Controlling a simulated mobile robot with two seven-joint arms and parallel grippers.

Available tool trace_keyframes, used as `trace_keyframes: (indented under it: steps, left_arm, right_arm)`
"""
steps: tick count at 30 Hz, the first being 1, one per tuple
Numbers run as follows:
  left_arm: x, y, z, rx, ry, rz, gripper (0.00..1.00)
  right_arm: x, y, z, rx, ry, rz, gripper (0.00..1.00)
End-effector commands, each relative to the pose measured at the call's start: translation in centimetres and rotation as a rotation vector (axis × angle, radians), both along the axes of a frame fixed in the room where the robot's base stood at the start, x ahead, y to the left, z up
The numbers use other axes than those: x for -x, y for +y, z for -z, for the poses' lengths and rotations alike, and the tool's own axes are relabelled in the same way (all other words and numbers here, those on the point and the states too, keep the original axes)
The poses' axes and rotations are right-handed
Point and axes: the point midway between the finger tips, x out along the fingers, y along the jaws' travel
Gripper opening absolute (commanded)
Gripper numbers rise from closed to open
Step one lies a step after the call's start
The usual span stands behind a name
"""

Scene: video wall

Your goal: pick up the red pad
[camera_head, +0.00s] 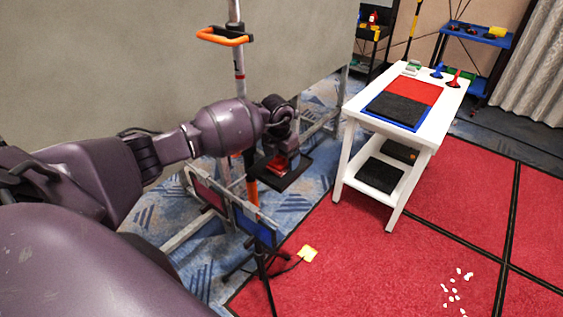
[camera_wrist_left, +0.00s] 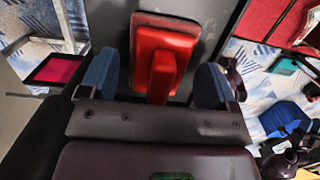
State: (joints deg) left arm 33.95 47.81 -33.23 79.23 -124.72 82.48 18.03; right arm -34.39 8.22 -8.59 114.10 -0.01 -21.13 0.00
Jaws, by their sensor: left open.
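The red pad (camera_wrist_left: 165,35) has a raised red grip block and lies on a dark grey surface in the left wrist view. In the head view the red pad (camera_head: 276,166) shows small and partly hidden under my left gripper (camera_head: 280,152), on a dark tray (camera_head: 297,176). My left gripper is open, and its two blue fingers (camera_wrist_left: 156,76) stand on either side of the pad's grip block, with visible gaps. I cannot tell how far the fingers reach down beside it. My right gripper is not in view.
A pole with an orange handle (camera_head: 222,37) stands just behind my left arm. Framed red and blue panels (camera_head: 254,226) stand below the tray. A white table (camera_head: 351,112) with a red and black mat is to the right. Red floor at the right is mostly open.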

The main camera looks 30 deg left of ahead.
Motion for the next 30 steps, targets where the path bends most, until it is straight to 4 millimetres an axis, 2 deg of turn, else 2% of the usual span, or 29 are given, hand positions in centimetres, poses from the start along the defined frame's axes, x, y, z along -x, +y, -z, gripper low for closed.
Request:
trace_keyframes:
  steps: [2, 12, 23, 30]
  left_arm:
    - [0.0, 0.0, 0.0, 0.000, 0.000, 0.000, 0.80]
    - [0.0, 0.0, -0.1, 0.000, 0.000, 0.000, 0.29]
    - [0.0, 0.0, -0.6, -0.001, -0.001, 0.000, 0.29]
    - [-0.1, 0.1, -2.9, -0.002, -0.003, 0.000, 0.29]
  right_arm:
    - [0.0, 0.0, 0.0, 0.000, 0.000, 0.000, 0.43]
    - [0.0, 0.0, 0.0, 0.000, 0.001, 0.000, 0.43]
    - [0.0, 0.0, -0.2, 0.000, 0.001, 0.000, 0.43]
    - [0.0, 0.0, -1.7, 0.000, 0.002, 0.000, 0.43]
